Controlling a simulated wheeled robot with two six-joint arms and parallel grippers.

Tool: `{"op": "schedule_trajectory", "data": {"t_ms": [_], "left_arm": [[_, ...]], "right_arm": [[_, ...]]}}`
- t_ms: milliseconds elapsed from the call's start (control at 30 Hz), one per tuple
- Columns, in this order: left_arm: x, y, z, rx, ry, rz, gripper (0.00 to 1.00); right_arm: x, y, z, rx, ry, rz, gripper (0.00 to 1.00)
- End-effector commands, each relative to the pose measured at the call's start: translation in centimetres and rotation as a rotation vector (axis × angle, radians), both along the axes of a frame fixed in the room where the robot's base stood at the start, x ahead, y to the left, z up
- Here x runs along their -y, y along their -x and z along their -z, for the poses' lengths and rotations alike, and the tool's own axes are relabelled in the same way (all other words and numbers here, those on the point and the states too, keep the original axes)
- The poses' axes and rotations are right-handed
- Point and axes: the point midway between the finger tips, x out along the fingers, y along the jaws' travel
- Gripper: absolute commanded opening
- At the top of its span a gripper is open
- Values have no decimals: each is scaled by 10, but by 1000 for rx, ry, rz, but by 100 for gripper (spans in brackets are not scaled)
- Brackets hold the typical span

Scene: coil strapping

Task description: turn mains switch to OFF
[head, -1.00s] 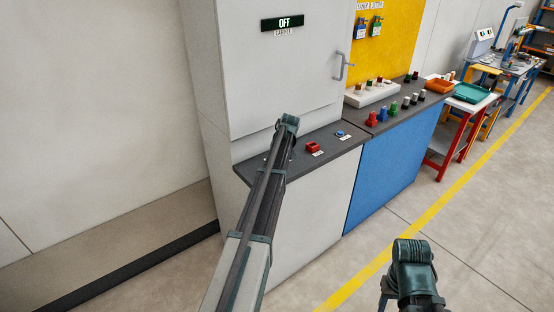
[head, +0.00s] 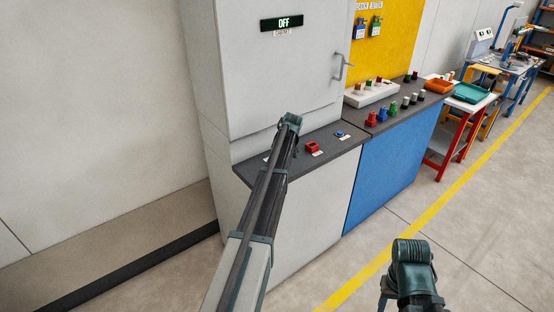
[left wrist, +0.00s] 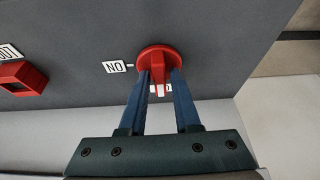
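The red mains switch (left wrist: 158,64) is a round knob with a raised grip, on a dark grey counter in the left wrist view. The white mark on its grip points down the picture, at a label (left wrist: 167,87) mostly hidden between my fingers. A second label (left wrist: 114,67), reading ON upside down, lies to its left. My left gripper (left wrist: 160,80) has its two blue fingers on either side of the grip, apparently closed on it. In the head view my left gripper (head: 290,124) hides the switch. My right gripper (head: 412,256) is at the lower right, its fingers not clear.
A display (head: 283,22) on the grey cabinet (head: 270,80) reads OFF. A red button box (head: 312,147) and a blue button (head: 339,134) sit on the counter to the right of my left gripper. Open floor (head: 340,255) lies in front of the cabinet.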

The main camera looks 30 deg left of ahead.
Motion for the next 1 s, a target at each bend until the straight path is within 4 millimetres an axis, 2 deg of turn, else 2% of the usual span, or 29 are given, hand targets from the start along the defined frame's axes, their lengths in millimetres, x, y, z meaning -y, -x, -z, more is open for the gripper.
{"op": "schedule_trajectory", "data": {"t_ms": [33, 67, 100, 567, 767, 1000], "left_arm": [[0, 0, 0, 0, 0, 0, 42], [0, 0, 0, 1, -1, 1, 47], [0, 0, 0, 1, -1, 1, 49], [2, 0, -8, 1, -2, 2, 49], [8, 3, -27, 1, -2, 2, 49], [21, 8, -62, 1, -2, 4, 49]], "right_arm": [[0, 0, 0, 0, 0, 0, 50], [0, 0, 0, 0, 0, 0, 50], [0, 0, 0, 0, 0, 0, 50], [0, 0, -7, 0, 0, 0, 50], [0, 0, -27, 0, 0, 0, 50], [0, 0, -62, 0, 0, 0, 50]]}}
